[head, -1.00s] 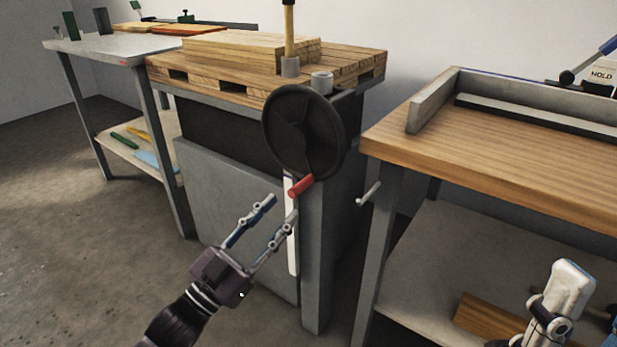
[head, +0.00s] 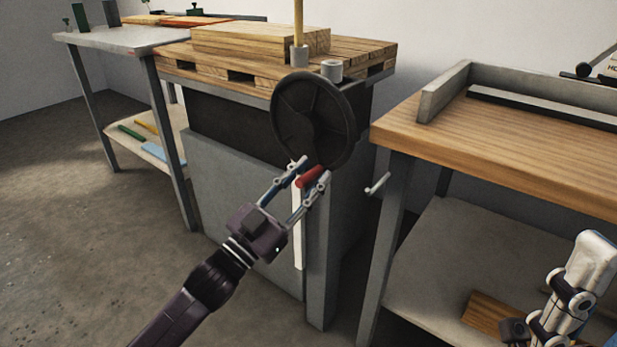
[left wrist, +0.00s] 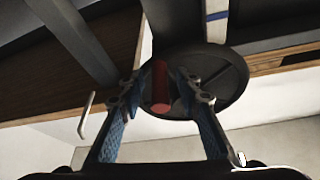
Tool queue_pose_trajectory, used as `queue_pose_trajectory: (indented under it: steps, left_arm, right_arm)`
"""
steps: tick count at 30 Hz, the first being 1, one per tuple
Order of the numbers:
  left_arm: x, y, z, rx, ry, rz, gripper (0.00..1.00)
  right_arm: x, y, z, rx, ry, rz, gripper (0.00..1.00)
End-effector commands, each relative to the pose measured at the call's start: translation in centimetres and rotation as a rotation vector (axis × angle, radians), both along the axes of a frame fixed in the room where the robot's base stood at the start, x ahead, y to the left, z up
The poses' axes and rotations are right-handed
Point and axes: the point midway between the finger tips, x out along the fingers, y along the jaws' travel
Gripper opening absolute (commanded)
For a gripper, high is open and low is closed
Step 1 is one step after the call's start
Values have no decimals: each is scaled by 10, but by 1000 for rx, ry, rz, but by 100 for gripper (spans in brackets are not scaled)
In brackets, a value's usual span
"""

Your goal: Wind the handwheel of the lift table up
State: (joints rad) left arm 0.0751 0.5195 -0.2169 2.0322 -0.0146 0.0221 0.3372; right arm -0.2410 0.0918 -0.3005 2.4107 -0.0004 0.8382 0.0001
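The lift table (head: 235,185) stands in the middle of the head view with a pallet (head: 240,83) on top. Its dark handwheel (head: 311,118) is on the front right corner, with a red handle (head: 310,177) at the wheel's lower edge. My left gripper (head: 312,170) is open, its two fingers on either side of the red handle. In the left wrist view the red handle (left wrist: 160,88) lies between the open fingers (left wrist: 157,90), with gaps showing beside it. My right gripper is at the lower right of the head view; its fingertips do not show clearly.
A wooden-topped workbench (head: 500,150) stands close on the right, with a small crank handle (head: 377,184) on its near side. A grey table (head: 130,42) stands on the left. Planks (head: 255,42) lie on the pallet. The floor at left is free.

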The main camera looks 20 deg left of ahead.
Motion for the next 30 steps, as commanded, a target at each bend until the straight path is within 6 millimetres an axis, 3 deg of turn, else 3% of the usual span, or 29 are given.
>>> queue_pose_trajectory:
  steps: [2, 11, 30]
  left_arm:
    - [0, 0, 0, 0, 0, 0, 32]
    - [0, 0, 0, 0, 0, 0, 0]
    - [1, 4, -2, 36, -11, 2, 0]
  right_arm:
    - [0, 0, 0, 0, 0, 0, 51]
    - [0, 0, 0, 1, 0, 0, 51]
    - [-1, -1, -1, 6, 10, 0, 51]
